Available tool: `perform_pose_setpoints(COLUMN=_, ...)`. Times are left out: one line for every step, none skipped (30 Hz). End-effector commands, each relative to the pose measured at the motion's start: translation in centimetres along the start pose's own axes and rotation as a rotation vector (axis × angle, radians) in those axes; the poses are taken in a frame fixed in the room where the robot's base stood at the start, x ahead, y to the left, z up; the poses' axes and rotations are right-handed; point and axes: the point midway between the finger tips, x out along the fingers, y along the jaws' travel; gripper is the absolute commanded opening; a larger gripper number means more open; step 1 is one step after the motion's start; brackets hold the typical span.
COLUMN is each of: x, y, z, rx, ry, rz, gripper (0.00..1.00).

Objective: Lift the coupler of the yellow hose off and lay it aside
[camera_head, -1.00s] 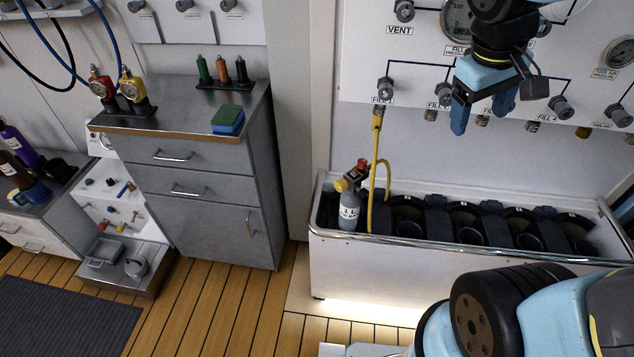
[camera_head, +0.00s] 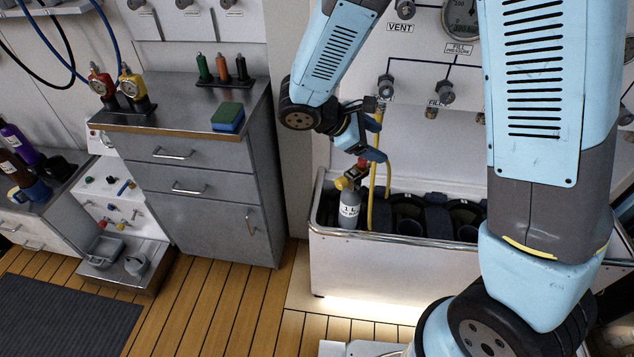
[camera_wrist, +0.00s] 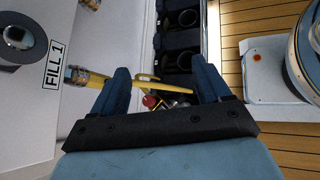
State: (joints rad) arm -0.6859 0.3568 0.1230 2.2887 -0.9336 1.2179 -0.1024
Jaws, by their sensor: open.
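The yellow hose (camera_head: 388,180) hangs from the FILL 1 outlet on the wall panel and loops down to a small grey cylinder (camera_head: 349,211) in the trough. Its yellow coupler (camera_head: 345,184) sits on the cylinder's top, beside a red knob (camera_head: 363,163). My gripper (camera_head: 366,150) is just above the cylinder top, close to the hose. In the wrist view my gripper (camera_wrist: 163,88) is open, with the hose (camera_wrist: 172,89) and the red knob (camera_wrist: 150,101) showing between its fingers. The coupler is hard to make out there, and I cannot tell whether any finger touches the hose.
The cylinder stands at the left end of a white trough (camera_head: 335,262) with several dark round holders. A grey cabinet (camera_head: 200,215) stands to the left, with a green and blue sponge (camera_head: 227,118) on top. The panel's outlets (camera_head: 446,91) protrude nearby.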

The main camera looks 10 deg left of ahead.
Motion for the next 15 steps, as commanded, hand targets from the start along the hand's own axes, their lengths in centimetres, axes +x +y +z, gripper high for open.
perform_pose_setpoints(x=-0.1, y=-0.2, z=-1.9, rx=-0.061, ry=-0.020, rz=0.033, gripper=0.77)
perform_pose_setpoints(x=-0.2, y=-0.2, z=-2.8, rx=-0.093, ry=-0.032, rz=0.055, gripper=0.77)
perform_pose_setpoints(x=-0.3, y=-0.3, z=-4.1, rx=-0.136, ry=-0.046, rz=0.084, gripper=0.77)
perform_pose_setpoints(x=-0.4, y=-0.4, z=-5.0, rx=-0.167, ry=-0.057, rz=0.105, gripper=0.77)
perform_pose_setpoints(x=-0.5, y=-0.5, z=-6.1, rx=-0.200, ry=-0.067, rz=0.129, gripper=0.77)
perform_pose_setpoints(x=-0.6, y=-0.7, z=-7.4, rx=-0.243, ry=-0.082, rz=0.158, gripper=0.77)
perform_pose_setpoints(x=-0.8, y=-0.9, z=-8.4, rx=-0.275, ry=-0.093, rz=0.180, gripper=0.77)
perform_pose_setpoints(x=-0.8, y=-1.1, z=-9.4, rx=-0.305, ry=-0.102, rz=0.203, gripper=0.77)
perform_pose_setpoints(x=-1.0, y=-1.4, z=-10.7, rx=-0.345, ry=-0.113, rz=0.233, gripper=0.77)
perform_pose_setpoints(x=-1.1, y=-1.6, z=-11.6, rx=-0.372, ry=-0.123, rz=0.253, gripper=0.77)
perform_pose_setpoints(x=-1.2, y=-1.8, z=-12.5, rx=-0.399, ry=-0.131, rz=0.274, gripper=0.77)
perform_pose_setpoints(x=-1.3, y=-2.1, z=-13.5, rx=-0.431, ry=-0.141, rz=0.299, gripper=0.77)
perform_pose_setpoints(x=-1.3, y=-2.4, z=-14.3, rx=-0.453, ry=-0.148, rz=0.316, gripper=0.77)
perform_pose_setpoints(x=-1.4, y=-2.6, z=-15.0, rx=-0.474, ry=-0.154, rz=0.332, gripper=0.77)
perform_pose_setpoints(x=-1.5, y=-2.9, z=-15.8, rx=-0.497, ry=-0.161, rz=0.352, gripper=0.77)
